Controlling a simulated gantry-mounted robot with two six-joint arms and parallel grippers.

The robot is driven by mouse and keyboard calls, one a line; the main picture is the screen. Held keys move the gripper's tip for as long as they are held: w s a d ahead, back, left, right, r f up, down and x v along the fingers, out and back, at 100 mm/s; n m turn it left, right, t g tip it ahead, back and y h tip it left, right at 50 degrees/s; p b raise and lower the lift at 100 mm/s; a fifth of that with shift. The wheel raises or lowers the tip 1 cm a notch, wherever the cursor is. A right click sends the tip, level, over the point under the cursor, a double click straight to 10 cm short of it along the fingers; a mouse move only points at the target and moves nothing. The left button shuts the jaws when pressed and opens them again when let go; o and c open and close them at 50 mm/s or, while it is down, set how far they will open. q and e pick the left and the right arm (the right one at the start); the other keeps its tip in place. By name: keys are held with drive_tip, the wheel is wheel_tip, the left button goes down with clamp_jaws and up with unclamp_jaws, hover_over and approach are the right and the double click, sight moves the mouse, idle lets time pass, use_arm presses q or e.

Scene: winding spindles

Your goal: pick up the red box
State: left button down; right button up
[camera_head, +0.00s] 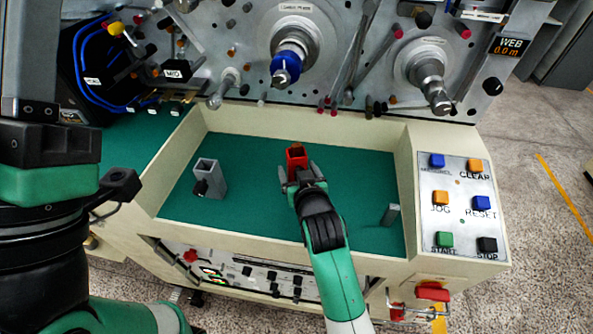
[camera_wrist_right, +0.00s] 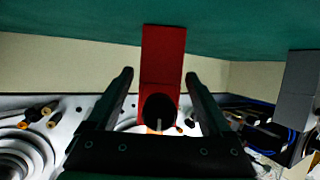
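The red box (camera_head: 296,155) stands upright on the green tray floor near its back wall, and its top looks open. In the right wrist view the red box (camera_wrist_right: 164,60) lies between the two fingers. My right gripper (camera_head: 298,172) reaches in from the front, open, with a finger on each side of the box. In the right wrist view the right gripper (camera_wrist_right: 159,78) shows gaps between both fingers and the box. A dark round thing (camera_wrist_right: 159,108) shows at the box's near end. My left arm is at the left edge, and its gripper's fingers cannot be made out.
A grey box (camera_head: 210,176) stands in the tray (camera_head: 270,218) at left, with a dark knob at its side. A small grey block (camera_head: 390,214) stands at right. Cream walls surround the tray. A button panel (camera_head: 460,205) is at right, and spindles (camera_head: 287,62) project above.

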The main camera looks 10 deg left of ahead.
clamp_jaws()
drive_tip(key=shift+r, duration=0.1)
